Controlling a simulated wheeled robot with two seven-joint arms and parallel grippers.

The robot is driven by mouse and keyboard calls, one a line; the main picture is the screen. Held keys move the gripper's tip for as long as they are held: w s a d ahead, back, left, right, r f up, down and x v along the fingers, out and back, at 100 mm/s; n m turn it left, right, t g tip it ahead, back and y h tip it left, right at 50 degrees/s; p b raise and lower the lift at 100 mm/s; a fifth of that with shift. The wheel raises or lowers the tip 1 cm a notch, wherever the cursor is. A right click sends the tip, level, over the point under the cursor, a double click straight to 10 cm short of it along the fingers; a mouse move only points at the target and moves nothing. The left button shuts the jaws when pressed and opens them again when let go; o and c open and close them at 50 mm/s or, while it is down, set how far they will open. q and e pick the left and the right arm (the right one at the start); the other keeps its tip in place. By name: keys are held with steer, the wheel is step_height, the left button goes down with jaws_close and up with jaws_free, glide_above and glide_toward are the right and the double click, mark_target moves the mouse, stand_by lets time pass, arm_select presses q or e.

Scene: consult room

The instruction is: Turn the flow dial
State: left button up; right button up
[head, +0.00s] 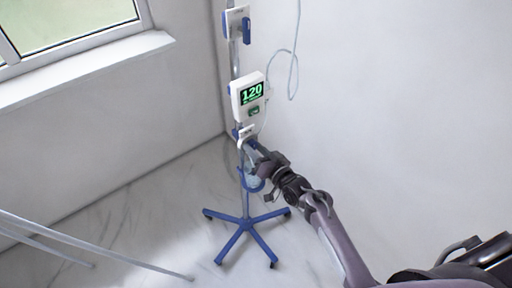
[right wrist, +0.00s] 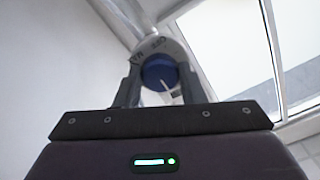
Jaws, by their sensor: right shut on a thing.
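The flow dial (right wrist: 158,73) is a round blue knob with a white pointer line, seen in the right wrist view. The pointer slants down and slightly right. The dial sits on a rounded grey plate (right wrist: 160,45) with small dark lettering, too blurred to read surely. My right gripper (right wrist: 158,84) is shut on the dial, one finger on each side. In the head view my right gripper (head: 256,157) is at the pole, below the white monitor; the dial is not clearly visible there. My left gripper is not in view.
A blue five-legged stand (head: 246,225) carries the pole. A thin tube (head: 294,70) loops beside the wall. A window sill (head: 90,70) is at left.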

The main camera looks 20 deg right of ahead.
steer(key=shift+m, duration=0.5)
steer(key=o, duration=1)
steer(key=v, duration=0.8)
